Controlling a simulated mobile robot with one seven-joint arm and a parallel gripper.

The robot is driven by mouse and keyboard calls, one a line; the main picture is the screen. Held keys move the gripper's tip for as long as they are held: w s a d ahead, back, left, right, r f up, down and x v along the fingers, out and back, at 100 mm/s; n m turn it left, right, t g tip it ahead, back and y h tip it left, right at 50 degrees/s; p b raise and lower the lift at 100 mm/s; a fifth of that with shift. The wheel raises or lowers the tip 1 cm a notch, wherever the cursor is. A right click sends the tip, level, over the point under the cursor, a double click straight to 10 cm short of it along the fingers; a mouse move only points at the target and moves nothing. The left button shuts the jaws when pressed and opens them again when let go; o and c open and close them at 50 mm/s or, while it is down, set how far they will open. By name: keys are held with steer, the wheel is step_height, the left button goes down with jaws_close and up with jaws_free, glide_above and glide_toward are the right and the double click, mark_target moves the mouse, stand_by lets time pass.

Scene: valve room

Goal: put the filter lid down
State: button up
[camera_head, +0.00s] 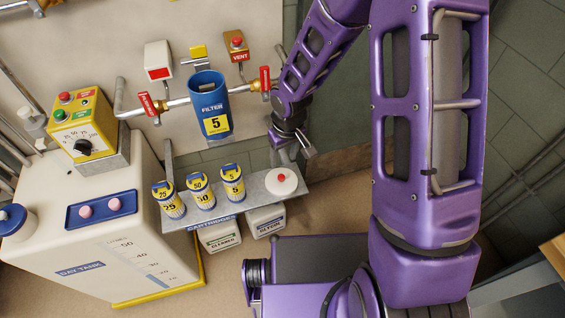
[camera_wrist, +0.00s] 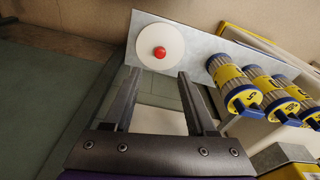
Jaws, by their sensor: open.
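The filter lid, a white disc with a red knob (camera_head: 281,182), lies flat at the right end of the grey cartridge shelf (camera_head: 255,190). In the wrist view the lid (camera_wrist: 147,38) rests on the bare end of the shelf, past my fingertips. My gripper (camera_head: 293,152) is open and empty, just above and behind the lid. In the wrist view the two fingers (camera_wrist: 157,76) stand apart, with the knob clear of them. The blue filter housing (camera_head: 208,100), marked 5, stands uncovered on the wall pipe.
Several yellow-labelled cartridges (camera_head: 201,194) stand on the shelf left of the lid. Red-handled valves (camera_head: 148,105) flank the housing. Bins (camera_head: 222,236) sit below the shelf. A white day tank (camera_head: 110,240) stands at left. Floor right of the shelf is open.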

steer(key=shift+s+r, duration=0.15)
steer(key=shift+r, duration=1.1)
